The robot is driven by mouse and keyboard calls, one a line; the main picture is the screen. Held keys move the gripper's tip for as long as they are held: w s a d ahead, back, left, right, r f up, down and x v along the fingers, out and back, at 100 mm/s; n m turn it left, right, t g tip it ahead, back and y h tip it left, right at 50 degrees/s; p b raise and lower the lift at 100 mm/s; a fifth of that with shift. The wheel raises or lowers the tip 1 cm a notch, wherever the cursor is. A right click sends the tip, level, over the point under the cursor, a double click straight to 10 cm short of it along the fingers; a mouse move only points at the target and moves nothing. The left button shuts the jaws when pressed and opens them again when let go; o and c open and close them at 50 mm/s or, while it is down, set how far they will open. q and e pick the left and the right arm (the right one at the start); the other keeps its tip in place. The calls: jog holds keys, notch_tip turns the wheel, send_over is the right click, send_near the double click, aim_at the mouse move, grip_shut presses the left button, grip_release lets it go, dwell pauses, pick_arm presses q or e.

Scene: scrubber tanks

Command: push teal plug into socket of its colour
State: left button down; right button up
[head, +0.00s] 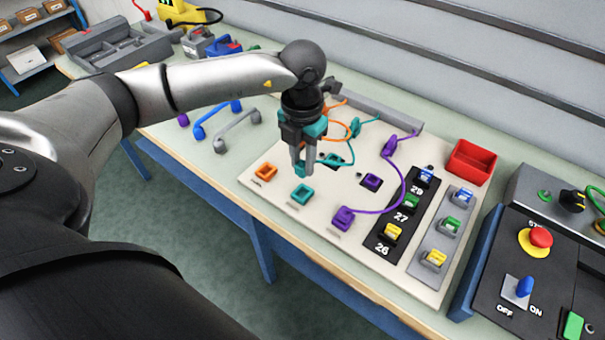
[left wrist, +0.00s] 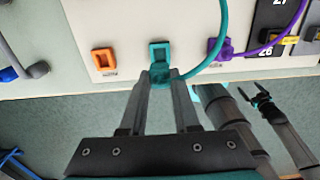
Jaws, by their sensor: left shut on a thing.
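My left gripper (head: 303,171) is shut on the teal plug (left wrist: 160,76), which sits between its fingertips with its teal cable (left wrist: 219,40) curving up and away. The square teal socket (head: 302,194) lies on the pale board (head: 321,220). In the left wrist view the teal socket (left wrist: 160,50) is just beyond the plug. The plug appears over or near the socket's edge; I cannot tell whether they touch. In the head view the fingers mostly hide the plug. My right gripper (left wrist: 256,91) shows small in the left wrist view, its fingers apart and empty.
An orange socket (head: 265,171) lies left of the teal one. Switch panels, a red bin (head: 470,162) and a control box (head: 540,280) stand farther right.

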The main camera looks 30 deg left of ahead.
pick_arm(q)
notch_tip(320, 180, up, 12)
jog(key=b, duration=0.5)
send_over(303, 164)
notch_tip(303, 164, down, 6)
jog(key=shift+s+r, duration=0.1)
jog(key=shift+r, duration=0.1)
jog(key=shift+p, duration=0.3)
jog(key=shift+r, duration=0.1)
jog(key=w+d+f+b, duration=0.1)
jog(key=w, duration=1.2)
jog(key=shift+f, duration=0.3)
